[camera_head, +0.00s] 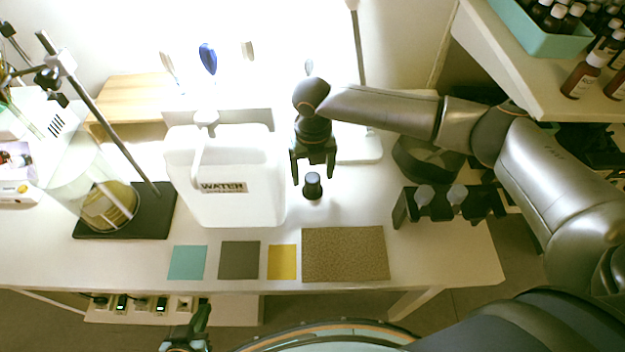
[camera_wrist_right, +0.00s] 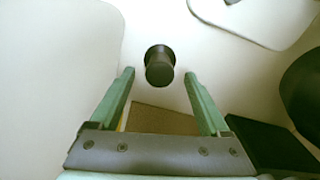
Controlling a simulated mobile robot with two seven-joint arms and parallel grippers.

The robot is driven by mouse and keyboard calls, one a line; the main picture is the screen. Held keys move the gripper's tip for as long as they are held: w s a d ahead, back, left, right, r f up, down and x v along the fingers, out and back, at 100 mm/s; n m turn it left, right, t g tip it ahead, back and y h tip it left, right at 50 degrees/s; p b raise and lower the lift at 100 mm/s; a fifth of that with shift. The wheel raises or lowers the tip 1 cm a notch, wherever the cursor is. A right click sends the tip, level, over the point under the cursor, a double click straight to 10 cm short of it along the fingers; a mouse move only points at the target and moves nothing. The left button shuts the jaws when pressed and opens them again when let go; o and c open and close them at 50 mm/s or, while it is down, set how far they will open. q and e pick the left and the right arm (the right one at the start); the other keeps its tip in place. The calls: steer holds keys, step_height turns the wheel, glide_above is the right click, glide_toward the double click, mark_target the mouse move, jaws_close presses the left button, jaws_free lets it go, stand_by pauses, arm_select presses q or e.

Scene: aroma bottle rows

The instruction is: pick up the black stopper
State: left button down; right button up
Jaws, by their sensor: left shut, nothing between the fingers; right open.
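The black stopper (camera_head: 313,186) stands on the white table, to the right of the white water canister (camera_head: 225,178). In the right wrist view the stopper (camera_wrist_right: 159,66) shows just beyond the fingertips, roughly centred between them. My right gripper (camera_head: 314,182) is open and points down above the stopper; its fingers (camera_wrist_right: 159,76) hold nothing. My left gripper (camera_head: 190,335) is shut and empty at the lower edge of the head view, in front of the table and away from the stopper.
Coloured mats, including a brown one (camera_head: 345,254), lie along the front of the table. A black rack (camera_head: 447,204) stands to the right. A stand with a black base (camera_head: 127,212) is at the left. A shelf with a teal tray (camera_head: 532,36) of bottles is at the upper right.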

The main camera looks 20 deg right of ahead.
step_height(320, 180, down, 2)
steer(key=shift+f, duration=0.1)
steer(key=c, duration=1.2)
